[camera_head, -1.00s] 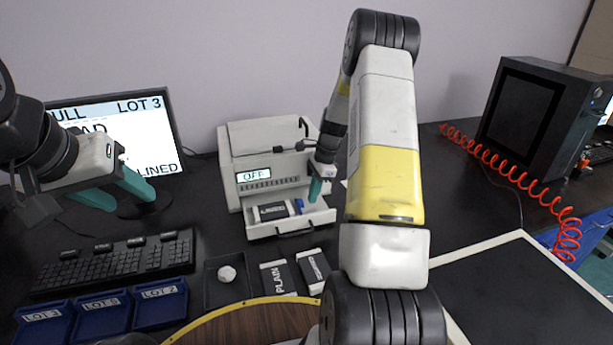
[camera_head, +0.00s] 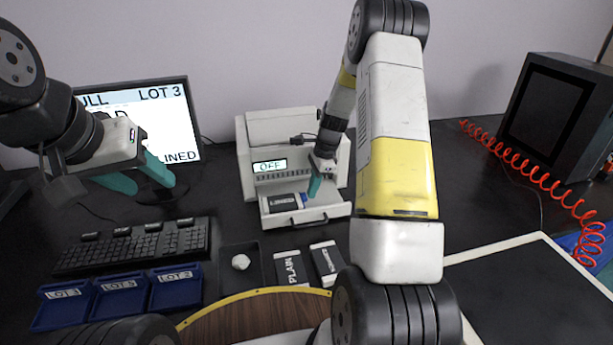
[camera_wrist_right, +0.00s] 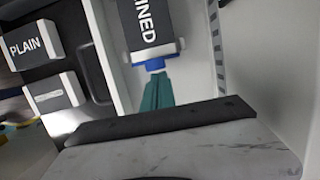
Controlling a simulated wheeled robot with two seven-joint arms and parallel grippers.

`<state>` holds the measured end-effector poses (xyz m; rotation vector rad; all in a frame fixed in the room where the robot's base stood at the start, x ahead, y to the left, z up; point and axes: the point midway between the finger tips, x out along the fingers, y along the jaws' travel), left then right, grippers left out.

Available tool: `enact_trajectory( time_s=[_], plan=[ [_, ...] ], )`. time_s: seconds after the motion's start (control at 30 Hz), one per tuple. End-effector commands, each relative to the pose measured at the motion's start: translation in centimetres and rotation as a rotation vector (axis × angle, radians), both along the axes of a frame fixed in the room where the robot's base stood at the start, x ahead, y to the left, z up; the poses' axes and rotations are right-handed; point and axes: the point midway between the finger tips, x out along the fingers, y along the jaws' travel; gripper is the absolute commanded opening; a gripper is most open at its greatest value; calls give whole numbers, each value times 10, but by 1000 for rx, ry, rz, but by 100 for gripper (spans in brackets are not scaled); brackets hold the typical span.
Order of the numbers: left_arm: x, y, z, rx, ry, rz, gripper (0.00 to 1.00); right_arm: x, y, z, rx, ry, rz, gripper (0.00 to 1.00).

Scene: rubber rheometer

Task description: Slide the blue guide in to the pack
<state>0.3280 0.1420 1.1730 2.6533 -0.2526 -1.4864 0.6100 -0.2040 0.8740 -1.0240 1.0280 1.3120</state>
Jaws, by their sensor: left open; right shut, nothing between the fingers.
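The pack (camera_head: 283,201), a dark and white block labelled LINED, lies in the open drawer (camera_head: 330,212) of the white machine. The blue guide (camera_head: 306,199) is at the pack's right end; it also shows in the right wrist view (camera_wrist_right: 156,60) across the pack's near end. My right gripper (camera_head: 314,188) is shut and empty inside the drawer, right of the guide. In the right wrist view its teal fingertips (camera_wrist_right: 157,80) are at the guide; whether they touch is unclear. My left gripper (camera_head: 150,182) is open and empty in front of the monitor.
The machine's display (camera_head: 270,166) reads OFF. A PLAIN box (camera_head: 290,268) and another box (camera_head: 327,262) lie before the drawer. A dark tray (camera_head: 240,280) holds a white lump. Keyboard (camera_head: 135,246), blue lot trays (camera_head: 120,295) and a red coiled hose (camera_head: 530,175) lie farther out.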

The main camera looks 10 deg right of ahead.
Motion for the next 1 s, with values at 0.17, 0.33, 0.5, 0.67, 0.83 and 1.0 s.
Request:
enact_trajectory(
  time_s=[0.17, 0.33, 0.5, 0.67, 0.83, 1.0],
  plan=[
    [0, 0, 0, 0, 0, 0, 49, 0, 0, 0, 0, 0, 0, 0],
    [0, 0, 0, 0, 0, 0, 49, 1, -4, 12, -1, -3, -1, 0],
    [0, 0, 0, 0, 0, 0, 49, 1, -11, 41, -1, -5, 0, 0],
    [0, 0, 0, 0, 0, 0, 49, 1, -16, 64, -1, -3, -1, 0],
    [0, 0, 0, 0, 0, 0, 49, -2, -18, 83, -2, -14, 19, 0],
    [0, 0, 0, 0, 0, 0, 49, -19, -7, 129, -17, -102, 160, 0]
  ],
)
